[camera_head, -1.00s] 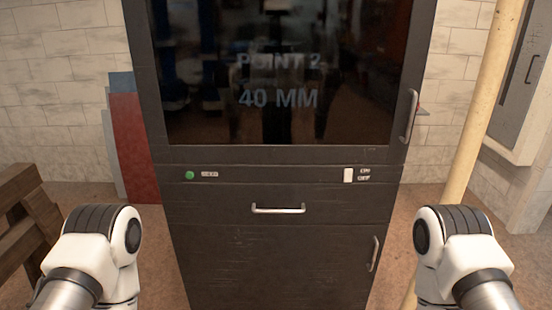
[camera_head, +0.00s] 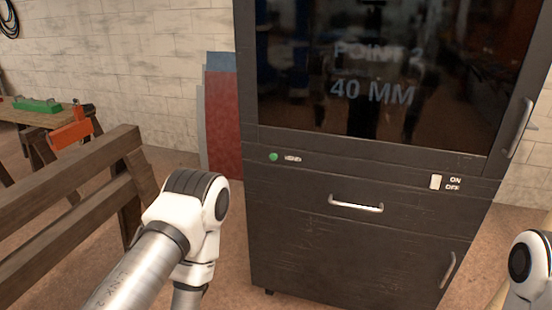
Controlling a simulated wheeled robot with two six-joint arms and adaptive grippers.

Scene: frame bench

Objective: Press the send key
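A dark cabinet (camera_head: 290,225) with a glossy screen (camera_head: 390,80) reading "POINT 2" and "40 MM" stands in front of me. On the strip below the screen is a round green button (camera_head: 274,156) with a small label (camera_head: 293,159) beside it, too small to read. Farther right on the strip is a white switch (camera_head: 435,182) marked ON and OFF. My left arm shows at lower left and my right arm at the right edge. Both grippers are out of the picture. No key clearly lettered "send" is legible.
The cabinet has a drawer handle (camera_head: 356,204) and a lower door handle (camera_head: 448,270). A wooden trestle (camera_head: 80,190) stands at left near my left arm. Behind it are a bench with an orange clamp (camera_head: 72,130) and a green item (camera_head: 38,105). A red panel (camera_head: 222,125) leans at the wall.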

